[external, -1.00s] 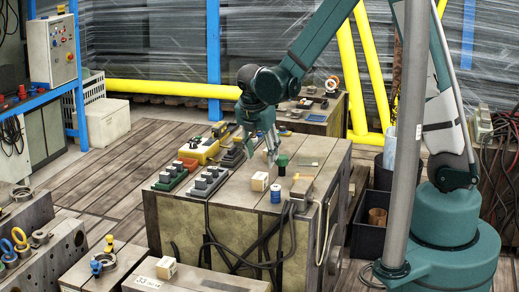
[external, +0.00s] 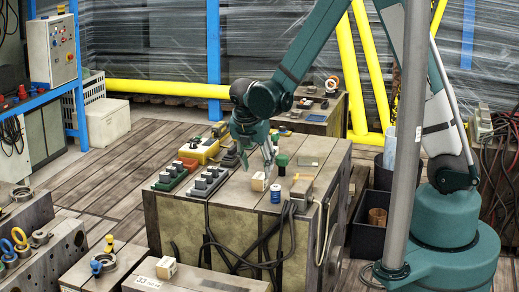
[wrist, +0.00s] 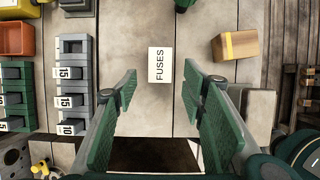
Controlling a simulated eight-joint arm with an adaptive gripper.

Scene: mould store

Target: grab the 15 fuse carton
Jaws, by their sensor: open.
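A small cream carton marked FUSES (wrist: 160,65) lies on the worktop in the wrist view, just ahead of the fingertips. It shows in the external view as a pale box (external: 258,183) on the large block. No number can be read on it. My gripper (wrist: 160,84) is open and empty, its green fingers apart to the left and right of the carton's line. In the external view my gripper (external: 257,168) hangs just above the carton; whether a finger touches it cannot be told.
A grey fuse block (wrist: 75,85) labelled 15 and 10 and a green one (wrist: 16,98) stand left. A brown box (wrist: 236,46) lies right. A blue spool (external: 275,194) and green-topped cylinder (external: 282,161) stand near the carton. Another pale carton (external: 166,267) sits in front.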

